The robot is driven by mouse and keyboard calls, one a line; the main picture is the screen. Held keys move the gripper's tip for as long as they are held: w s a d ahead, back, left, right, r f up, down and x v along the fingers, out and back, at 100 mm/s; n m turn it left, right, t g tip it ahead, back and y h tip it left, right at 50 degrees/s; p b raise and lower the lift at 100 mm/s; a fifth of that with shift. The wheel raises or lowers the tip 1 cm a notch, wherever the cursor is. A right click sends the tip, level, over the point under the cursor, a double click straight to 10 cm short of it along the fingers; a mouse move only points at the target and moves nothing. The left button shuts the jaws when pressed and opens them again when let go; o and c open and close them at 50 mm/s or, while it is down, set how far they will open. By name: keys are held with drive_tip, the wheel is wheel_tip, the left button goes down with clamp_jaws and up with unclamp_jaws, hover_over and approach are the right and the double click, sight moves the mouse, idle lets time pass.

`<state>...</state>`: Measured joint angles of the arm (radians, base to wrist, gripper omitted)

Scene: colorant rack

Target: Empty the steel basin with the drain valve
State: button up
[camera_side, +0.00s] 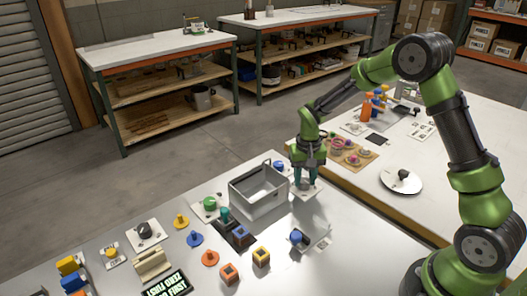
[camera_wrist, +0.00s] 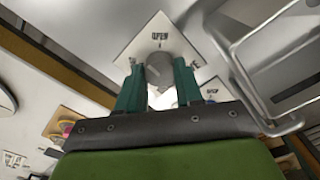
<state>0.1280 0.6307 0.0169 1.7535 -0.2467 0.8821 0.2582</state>
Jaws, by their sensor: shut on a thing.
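The steel basin (camera_side: 243,196) stands on the near white table; its rim and wire handle also show at the right of the wrist view (camera_wrist: 262,62). My gripper (camera_side: 305,182) points down just right of the basin. In the wrist view my gripper's green fingers (camera_wrist: 158,78) are closed around a grey knob (camera_wrist: 159,63) on a square white plate (camera_wrist: 152,32). The plate has the word OPEN at one edge; its other lettering is partly hidden by the fingers. I cannot read the knob's exact angle. The basin's floor is only partly visible, and I cannot tell whether it holds liquid.
A green knob (camera_side: 210,203) and a blue knob (camera_side: 279,165) sit on plates close to the basin. Another blue knob (camera_side: 297,236) is nearer the front. Several coloured pieces and a dark sign (camera_side: 167,287) lie to the left. A second table (camera_side: 440,165) stands behind my gripper.

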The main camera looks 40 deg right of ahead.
sight(304, 181)
drive_tip(key=n, duration=0.4)
drive_tip(key=shift+n, duration=0.3)
drive_tip(key=n, duration=0.4)
drive_tip(key=shift+n, duration=0.3)
drive_tip(key=o, duration=1)
drive_tip(key=shift+o, duration=0.2)
wheel_tip(304, 181, up, 17)
